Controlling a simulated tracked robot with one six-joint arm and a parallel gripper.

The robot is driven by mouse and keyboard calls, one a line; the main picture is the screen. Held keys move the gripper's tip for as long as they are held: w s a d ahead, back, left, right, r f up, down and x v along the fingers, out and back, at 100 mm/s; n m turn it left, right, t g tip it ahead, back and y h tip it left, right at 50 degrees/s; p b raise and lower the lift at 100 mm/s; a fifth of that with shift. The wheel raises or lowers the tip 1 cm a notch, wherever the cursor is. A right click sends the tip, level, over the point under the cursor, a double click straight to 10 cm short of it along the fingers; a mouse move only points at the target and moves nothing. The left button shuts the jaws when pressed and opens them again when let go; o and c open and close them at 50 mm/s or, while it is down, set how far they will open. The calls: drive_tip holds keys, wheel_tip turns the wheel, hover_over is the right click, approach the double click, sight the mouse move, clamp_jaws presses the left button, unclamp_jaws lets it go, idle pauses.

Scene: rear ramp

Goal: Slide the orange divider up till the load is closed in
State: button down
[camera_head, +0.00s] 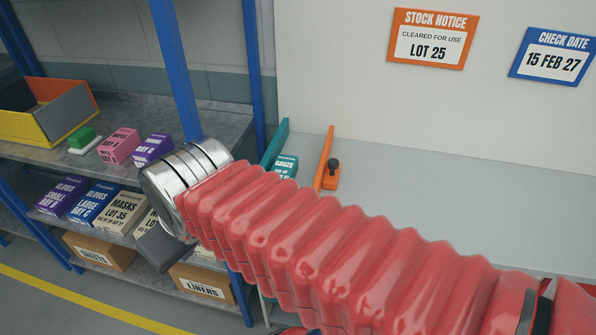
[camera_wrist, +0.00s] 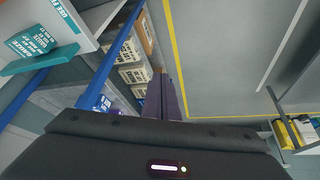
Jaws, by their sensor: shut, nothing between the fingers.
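The orange divider (camera_head: 325,162) stands upright on the grey shelf against the white panel, with a dark knob on its foot. A teal divider (camera_head: 274,143) stands to its left; it also shows in the wrist view (camera_wrist: 38,61). A teal gauze box (camera_head: 285,166) sits between the two, near the teal side, with a gap to the orange divider. My red arm hides the near part of this area. My gripper (camera_wrist: 168,75) is shut and empty in the wrist view, pointing down past the shelving toward the floor, away from the divider.
Blue-posted shelving at left holds a yellow bin (camera_head: 45,108), a pink box (camera_head: 119,146) and several glove and mask boxes. Brown cartons (camera_head: 100,250) sit lowest. The grey shelf right of the orange divider (camera_head: 450,205) is clear. Two notices hang above.

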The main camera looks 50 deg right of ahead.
drive_tip(key=w+d+r+n+g+h, duration=0.15)
drive_tip(key=w+d, duration=0.35)
drive_tip(key=d, duration=0.5)
drive_tip(key=n+g, duration=0.2)
drive_tip(key=g, duration=0.1)
approach(286, 166)
drive_tip(key=s+a+r, duration=0.3)
drive_tip(key=a+r, duration=0.1)
drive_tip(key=a, duration=0.3)
drive_tip(key=s+d+f+y, duration=0.1)
drive_tip(key=s+d+f, duration=0.1)
drive_tip(key=d, duration=0.3)
drive_tip(key=s+d+f, duration=0.2)
drive_tip(key=d, duration=0.4)
drive_tip(key=shift+n+g+y, duration=0.35)
drive_tip(key=shift+g, duration=0.1)
drive_tip(key=shift+f, duration=0.3)
wheel_tip(286, 166, down, 10)
drive_tip(key=w, duration=0.1)
drive_tip(key=w+a, duration=0.1)
drive_tip(key=w, duration=0.1)
drive_tip(key=shift+w+a+r, duration=0.1)
drive_tip(key=shift+r, duration=0.05)
drive_tip(key=shift+w+a, duration=0.15)
drive_tip(key=shift+w, duration=0.15)
